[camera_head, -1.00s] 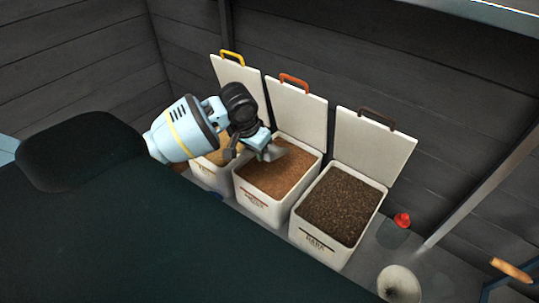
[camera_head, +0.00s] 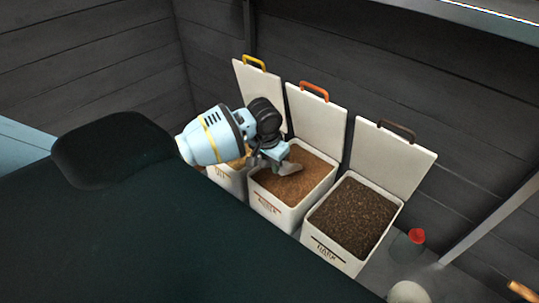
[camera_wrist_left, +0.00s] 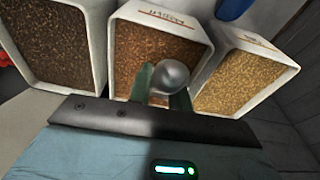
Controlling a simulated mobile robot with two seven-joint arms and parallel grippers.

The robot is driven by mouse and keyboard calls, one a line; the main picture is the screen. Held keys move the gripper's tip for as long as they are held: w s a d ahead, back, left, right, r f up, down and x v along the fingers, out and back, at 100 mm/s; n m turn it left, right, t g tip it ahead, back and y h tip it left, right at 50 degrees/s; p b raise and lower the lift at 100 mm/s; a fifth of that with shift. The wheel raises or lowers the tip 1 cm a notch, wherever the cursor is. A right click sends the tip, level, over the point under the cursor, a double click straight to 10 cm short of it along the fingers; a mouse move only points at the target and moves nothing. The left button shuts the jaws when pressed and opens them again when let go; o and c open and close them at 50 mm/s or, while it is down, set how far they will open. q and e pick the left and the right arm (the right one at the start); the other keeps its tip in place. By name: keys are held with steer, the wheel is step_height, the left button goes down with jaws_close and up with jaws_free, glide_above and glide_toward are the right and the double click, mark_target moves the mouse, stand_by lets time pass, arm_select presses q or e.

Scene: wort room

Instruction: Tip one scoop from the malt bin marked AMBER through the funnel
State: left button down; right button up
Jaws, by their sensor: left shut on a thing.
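The AMBER malt bin (camera_head: 272,213) is the middle of three white bins, with its orange-handled lid up and brown grain inside. My left gripper (camera_head: 272,156) is above its left part, shut on a metal scoop (camera_head: 290,168). The scoop's head is at the grain surface inside the bin; I cannot tell how much it holds. In the left wrist view, the scoop's rounded grey end (camera_wrist_left: 170,76) shows between the fingers, before the AMBER bin (camera_wrist_left: 200,35). A pale round thing (camera_head: 407,292) at the bottom edge may be the funnel. My right gripper is out of view.
A dark malt bin (camera_head: 330,255) stands to the right and a pale malt bin (camera_head: 228,178) to the left, both with lids up. A red-capped jar (camera_head: 408,243) stands right of the bins. A wooden handle (camera_head: 523,291) shows at lower right. Plank walls close off the back.

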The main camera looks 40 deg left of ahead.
arm_select(q)
steer(key=shift+w+f+t+b, duration=0.6)
steer(key=shift+w+f+b, duration=1.2)
steer(key=shift+w+f, duration=2.45)
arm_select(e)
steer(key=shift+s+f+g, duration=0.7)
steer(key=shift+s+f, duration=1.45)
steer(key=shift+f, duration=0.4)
arm_select(q)
steer(key=s+r+t+p, duration=0.3)
steer(key=s+r+t, duration=0.1)
steer(key=s, duration=0.4)
steer(key=shift+s+t+p, duration=0.3)
steer(key=shift+t, duration=0.4)
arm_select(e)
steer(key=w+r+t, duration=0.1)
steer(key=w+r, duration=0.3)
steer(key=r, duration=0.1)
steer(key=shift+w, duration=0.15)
